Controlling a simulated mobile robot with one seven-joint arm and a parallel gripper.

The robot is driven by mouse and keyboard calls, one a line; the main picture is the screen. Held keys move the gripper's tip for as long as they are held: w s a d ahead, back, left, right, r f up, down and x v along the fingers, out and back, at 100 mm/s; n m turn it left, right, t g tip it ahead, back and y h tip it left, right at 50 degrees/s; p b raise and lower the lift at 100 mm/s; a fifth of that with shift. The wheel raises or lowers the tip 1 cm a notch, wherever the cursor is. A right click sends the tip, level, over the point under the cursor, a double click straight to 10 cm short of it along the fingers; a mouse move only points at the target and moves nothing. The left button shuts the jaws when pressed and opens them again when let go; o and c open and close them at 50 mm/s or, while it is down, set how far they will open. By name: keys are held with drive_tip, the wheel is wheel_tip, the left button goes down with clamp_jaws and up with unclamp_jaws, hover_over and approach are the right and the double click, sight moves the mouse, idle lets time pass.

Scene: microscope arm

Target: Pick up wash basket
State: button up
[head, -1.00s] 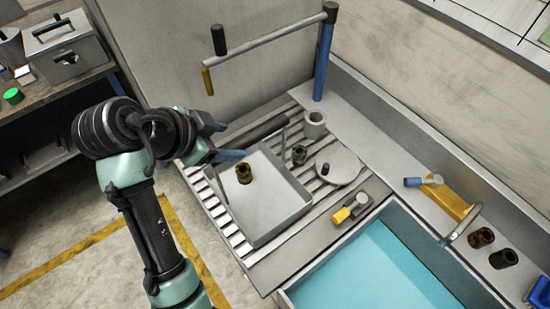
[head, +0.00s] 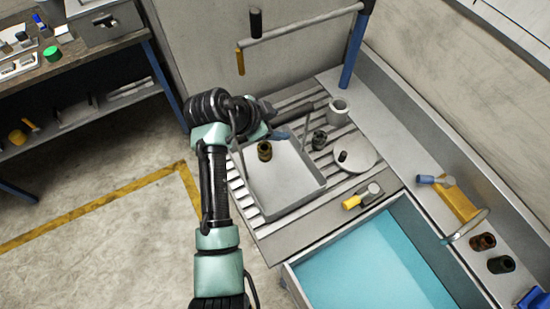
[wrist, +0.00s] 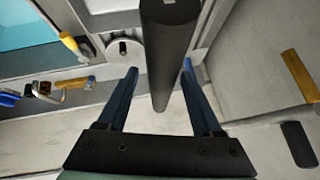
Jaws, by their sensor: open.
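The wash basket (head: 288,188) is a shallow grey metal tray on a slatted rack beside the sink. Its dark round handle bar (head: 297,115) is raised over the far side on a thin metal upright. A brass part (head: 264,151) stands inside it. My gripper (head: 278,128) is at the basket's far left corner by the handle, partly hidden by my wrist. In the wrist view my gripper (wrist: 160,67) is open, with blue fingers on either side of the dark bar (wrist: 168,45). I cannot tell whether they touch it.
A grey cup (head: 338,111), a dark part (head: 319,140) and a round lid (head: 355,155) stand right of the basket. A yellow-handled tool (head: 362,196) lies near the sink (head: 375,262). A blue post (head: 356,50) with a horizontal arm rises behind. Floor at left is clear.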

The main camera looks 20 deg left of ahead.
drive_tip(key=shift+x, duration=1.3)
drive_tip(key=shift+w, duration=0.1)
clamp_jaws()
drive_tip(key=shift+d, duration=0.1)
drive_tip(key=shift+w+r, duration=0.1)
drive_tip(key=shift+r, duration=0.1)
